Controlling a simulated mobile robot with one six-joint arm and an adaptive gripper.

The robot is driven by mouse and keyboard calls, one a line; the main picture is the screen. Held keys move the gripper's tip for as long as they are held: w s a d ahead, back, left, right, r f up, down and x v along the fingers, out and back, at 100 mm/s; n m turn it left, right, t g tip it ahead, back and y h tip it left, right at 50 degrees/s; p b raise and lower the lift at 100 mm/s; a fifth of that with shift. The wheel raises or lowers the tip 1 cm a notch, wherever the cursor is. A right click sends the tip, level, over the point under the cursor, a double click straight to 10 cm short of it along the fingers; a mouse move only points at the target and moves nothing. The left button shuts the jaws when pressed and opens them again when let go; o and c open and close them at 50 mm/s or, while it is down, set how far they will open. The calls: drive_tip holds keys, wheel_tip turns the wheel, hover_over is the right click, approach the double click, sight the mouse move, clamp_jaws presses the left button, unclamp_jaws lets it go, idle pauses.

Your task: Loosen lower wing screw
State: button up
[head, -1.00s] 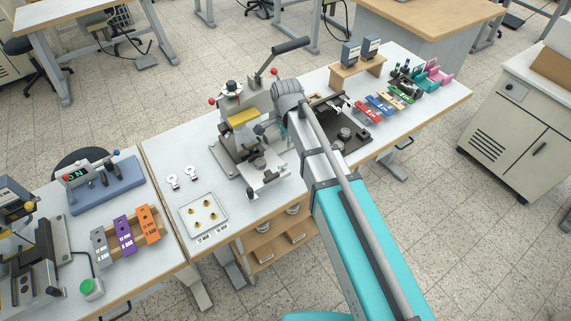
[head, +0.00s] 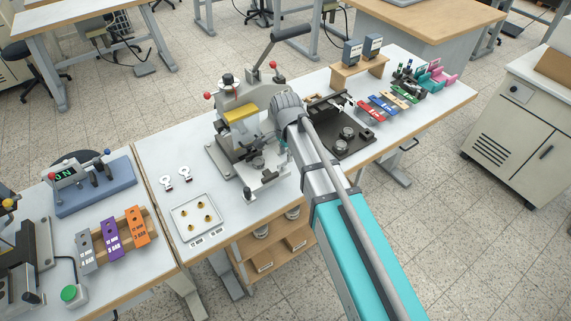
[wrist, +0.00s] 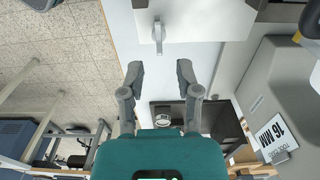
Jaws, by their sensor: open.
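The foil stamping press (head: 238,113) stands on the middle table, with a yellow block and a long black-handled lever. My gripper (wrist: 159,70) is open and empty in the wrist view. Ahead of its fingertips, and apart from them, a small grey wing-like part (wrist: 158,36) stands out from a pale plate (wrist: 205,18); I cannot tell for sure whether it is the lower wing screw. In the head view my arm hides most of my gripper, which is at the press's right side. The wing screws cannot be made out there.
A white tray (head: 183,232) with several brass pieces lies front left of the press. A dark plate (head: 357,147) with round metal parts lies right of it. Coloured blocks (head: 383,103) and a wooden stand (head: 358,69) are farther right.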

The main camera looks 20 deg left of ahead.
sight(282, 166)
drive_tip(key=shift+f+b, duration=1.4)
drive_tip(key=shift+f, duration=0.3)
clamp_jaws()
drive_tip(key=shift+a, duration=0.1)
